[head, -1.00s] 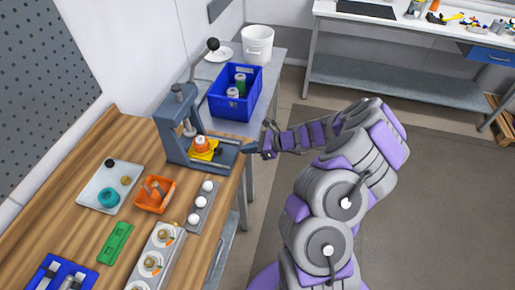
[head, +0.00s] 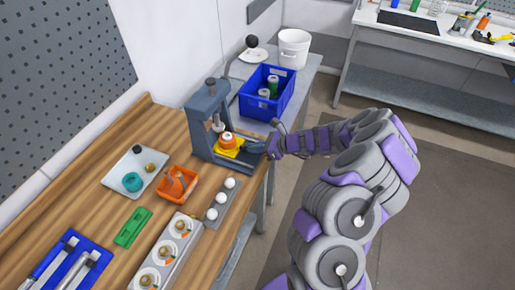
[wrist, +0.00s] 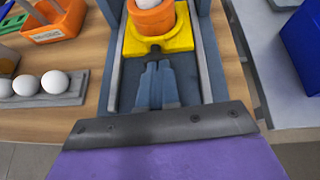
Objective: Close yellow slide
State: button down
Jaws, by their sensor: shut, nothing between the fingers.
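The yellow slide (head: 229,145) sits between the rails of a blue-grey hand press (head: 203,129) at the far end of the wooden bench. It carries an orange cup-like part (head: 227,136) with a pale top. In the wrist view the yellow slide (wrist: 179,42) has a dark knob (wrist: 153,53) on its near edge. My gripper (wrist: 156,68) is shut and empty, between the two rails, with its tips right at the knob. I cannot tell whether they touch. In the head view my gripper (head: 264,147) is at the open right end of the press.
A blue bin (head: 267,92) and a white bucket (head: 294,48) stand beyond the press. Nearer are a rack of white balls (head: 222,198), an orange bin (head: 178,184), a pale tray (head: 135,171) and a green block (head: 132,228).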

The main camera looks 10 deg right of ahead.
aim_at(241, 146)
jog(key=w+a, duration=0.1)
jog(key=a, duration=0.1)
jog(key=shift+w+a, duration=0.4)
jog(key=shift+r, duration=0.1)
